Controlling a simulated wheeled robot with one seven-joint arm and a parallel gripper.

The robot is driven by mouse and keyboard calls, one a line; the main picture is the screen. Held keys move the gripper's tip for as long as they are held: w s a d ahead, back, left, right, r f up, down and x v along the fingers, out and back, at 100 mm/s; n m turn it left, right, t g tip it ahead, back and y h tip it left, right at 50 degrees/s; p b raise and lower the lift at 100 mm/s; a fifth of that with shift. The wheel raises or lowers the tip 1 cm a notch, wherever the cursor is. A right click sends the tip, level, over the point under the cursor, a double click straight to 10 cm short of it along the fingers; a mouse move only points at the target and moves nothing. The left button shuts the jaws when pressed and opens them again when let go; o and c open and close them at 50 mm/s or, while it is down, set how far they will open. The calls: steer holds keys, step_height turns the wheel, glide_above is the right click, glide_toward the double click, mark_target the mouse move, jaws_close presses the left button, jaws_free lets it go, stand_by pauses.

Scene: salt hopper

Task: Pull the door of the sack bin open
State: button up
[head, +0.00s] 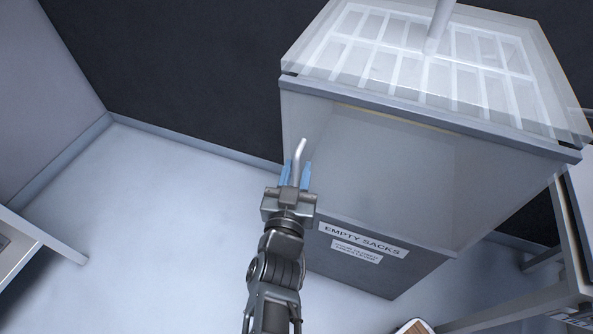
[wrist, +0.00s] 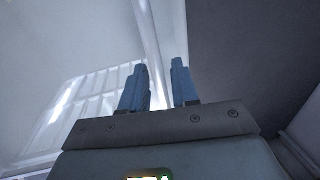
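The sack bin (head: 345,272) is a grey cabinet marked EMPTY SACKS low on its front. Its door (head: 400,175) is a pale, see-through front panel and looks closed. A pale bar handle (head: 301,148) stands upright near the door's left edge. My gripper (head: 296,170) is at this handle, its two blue fingers on either side of the bar. In the wrist view the bar (wrist: 147,25) passes between the fingers (wrist: 158,82), with a gap visible toward the right finger. The fingers look open around the bar; contact on the left finger cannot be told.
A clear-lidded tray with a white grid (head: 420,60) sits on top of the bin. A table (head: 40,240) stands at the left and another bench (head: 575,240) at the right. The pale floor (head: 150,220) left of the bin is free.

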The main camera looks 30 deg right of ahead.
jaws_close()
stand_by(0.6)
